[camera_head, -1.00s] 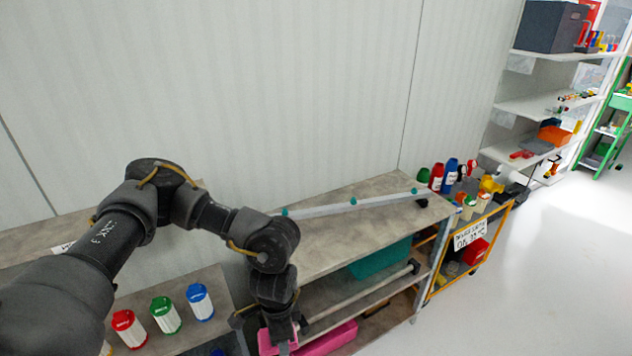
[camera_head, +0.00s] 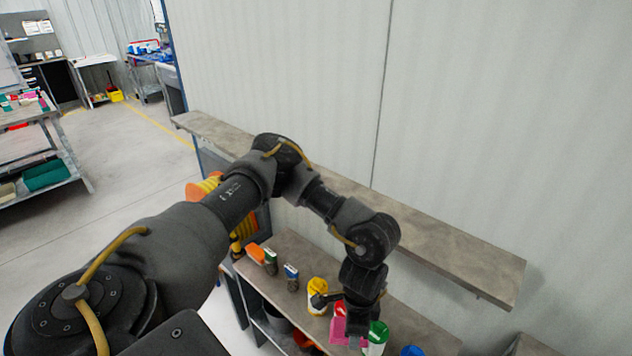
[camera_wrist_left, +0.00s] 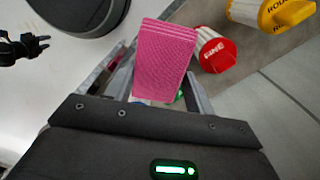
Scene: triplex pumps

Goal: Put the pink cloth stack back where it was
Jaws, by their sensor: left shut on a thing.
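The pink cloth stack (camera_wrist_left: 163,58) is a block of folded cloth with visible layers at one edge. My left gripper (camera_wrist_left: 158,84) is shut on it, one finger at each side. In the head view the left gripper (camera_head: 350,322) hangs over the bench at the bottom, and part of the pink stack (camera_head: 338,326) shows at its fingers. Its underside and any contact with the bench are hidden. A small dark fingered shape (camera_wrist_left: 28,46) at the left of the wrist view looks like my right gripper; its jaw state is unclear.
Containers with yellow (camera_head: 317,288), green (camera_head: 377,334) and blue (camera_head: 411,351) lids stand close around the left gripper. A red-lidded one (camera_wrist_left: 216,52) is right beside the stack. Orange and blue-topped items stand farther left. A bare narrow shelf (camera_head: 450,250) runs along the wall above.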

